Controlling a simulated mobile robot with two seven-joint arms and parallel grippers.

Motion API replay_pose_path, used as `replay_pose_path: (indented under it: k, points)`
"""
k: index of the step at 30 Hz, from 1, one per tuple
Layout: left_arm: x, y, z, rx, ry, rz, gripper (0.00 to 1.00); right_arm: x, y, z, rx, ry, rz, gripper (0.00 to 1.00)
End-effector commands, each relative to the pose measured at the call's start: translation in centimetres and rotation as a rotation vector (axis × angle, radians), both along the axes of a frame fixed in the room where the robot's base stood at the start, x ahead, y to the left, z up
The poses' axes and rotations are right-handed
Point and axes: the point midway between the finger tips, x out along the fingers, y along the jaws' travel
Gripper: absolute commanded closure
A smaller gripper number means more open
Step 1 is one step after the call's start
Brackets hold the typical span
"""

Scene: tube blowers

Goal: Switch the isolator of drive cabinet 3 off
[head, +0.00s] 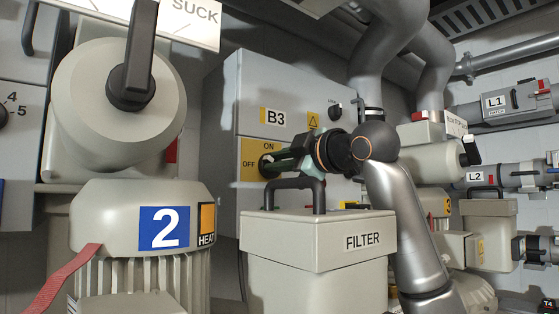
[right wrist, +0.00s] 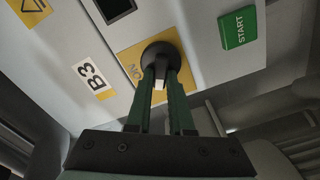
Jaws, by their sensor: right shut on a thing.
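Drive cabinet 3 is the grey cabinet (head: 290,85) marked B3 in the middle of the head view. Its isolator, a round black knob (right wrist: 158,52) on a yellow ON/OFF plate (head: 251,150), is on the front face. My right gripper (head: 267,164) reaches in from the right and is shut on the isolator handle. In the right wrist view both green fingers (right wrist: 161,84) stand either side of the handle, whose pale end (right wrist: 160,86) shows between them. The fingers hide much of the knob, so which mark the handle points to cannot be told. My left gripper is not in view.
A filter box (head: 318,240) with a black lid handle stands just below my right gripper. A large blower marked 2 (head: 140,215) fills the left. A green START button (right wrist: 238,27) is on the cabinet beside the isolator. Pipes and valves crowd the right.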

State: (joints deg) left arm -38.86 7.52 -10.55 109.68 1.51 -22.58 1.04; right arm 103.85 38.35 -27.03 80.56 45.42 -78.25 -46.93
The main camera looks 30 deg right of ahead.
Motion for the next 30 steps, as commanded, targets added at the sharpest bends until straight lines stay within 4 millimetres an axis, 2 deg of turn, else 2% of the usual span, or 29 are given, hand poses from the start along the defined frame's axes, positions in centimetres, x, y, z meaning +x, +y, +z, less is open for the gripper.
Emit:
replay_pose_path:
  k: [6,15,30]
  points:
    - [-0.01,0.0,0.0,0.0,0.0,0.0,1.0,-0.07,0.14,-0.13,-0.197,-0.018,0.002,1.0]
    - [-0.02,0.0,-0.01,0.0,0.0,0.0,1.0,-0.08,0.23,-0.35,-0.404,-0.035,0.003,1.0]
    - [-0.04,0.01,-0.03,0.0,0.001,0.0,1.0,-0.06,0.28,-0.54,-0.525,-0.043,0.004,1.0]
